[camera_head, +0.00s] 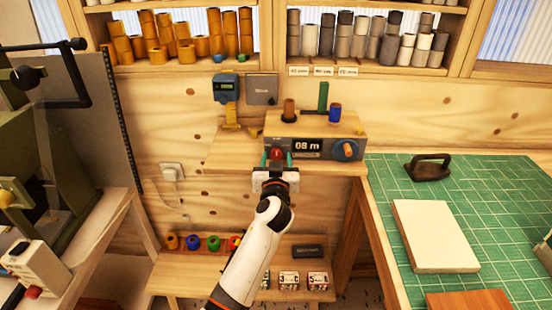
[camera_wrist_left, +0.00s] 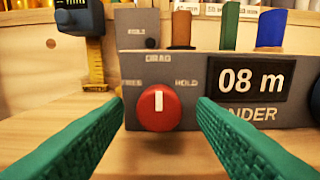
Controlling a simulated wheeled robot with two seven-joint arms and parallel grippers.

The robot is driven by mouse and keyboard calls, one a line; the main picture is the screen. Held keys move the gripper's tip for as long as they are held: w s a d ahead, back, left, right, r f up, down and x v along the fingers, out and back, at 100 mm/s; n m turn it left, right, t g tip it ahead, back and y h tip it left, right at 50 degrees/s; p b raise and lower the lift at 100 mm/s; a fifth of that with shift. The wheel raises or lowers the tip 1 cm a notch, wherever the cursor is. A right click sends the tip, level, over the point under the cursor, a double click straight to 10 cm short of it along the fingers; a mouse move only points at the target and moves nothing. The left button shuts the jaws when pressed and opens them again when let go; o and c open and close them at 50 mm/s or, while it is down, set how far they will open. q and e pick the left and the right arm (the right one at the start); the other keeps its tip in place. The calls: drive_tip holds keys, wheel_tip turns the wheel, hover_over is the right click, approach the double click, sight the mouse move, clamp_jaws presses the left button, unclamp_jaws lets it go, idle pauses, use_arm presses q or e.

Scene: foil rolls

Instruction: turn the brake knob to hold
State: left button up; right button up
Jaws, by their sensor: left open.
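The red brake knob (camera_wrist_left: 158,108) sits on the front of a grey winder box (camera_head: 315,148), under the label DRAG. FREE is printed to its left and HOLD to its right. Its white pointer line stands upright, between the two words. In the head view the knob (camera_head: 277,153) shows just beyond my left gripper (camera_head: 277,162). The gripper is open, with one green finger on each side of the knob. In the left wrist view the fingers (camera_wrist_left: 159,112) appear apart from the knob, with gaps on both sides. My right gripper is not in view.
The box has a display (camera_wrist_left: 247,80) reading 08 m and an orange-faced knob (camera_head: 346,149) at its right. Spools (camera_head: 289,109) stand on top. A blue gauge (camera_head: 226,88) is at the left. A green cutting mat (camera_head: 490,210) covers the right table.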

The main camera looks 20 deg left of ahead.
use_arm(q)
drive_tip(key=c, duration=0.8)
drive_tip(key=shift+c, duration=0.8)
drive_tip(key=shift+m, duration=1.2)
drive_tip(key=m, duration=0.2)
drive_tip(key=shift+r+m, duration=0.1)
drive_tip(key=shift+m, duration=0.3)
drive_tip(key=m, duration=0.4)
drive_tip(key=shift+a+m+p, duration=0.1)
drive_tip(key=shift+m+p, duration=0.2)
drive_tip(key=shift+m, duration=1)
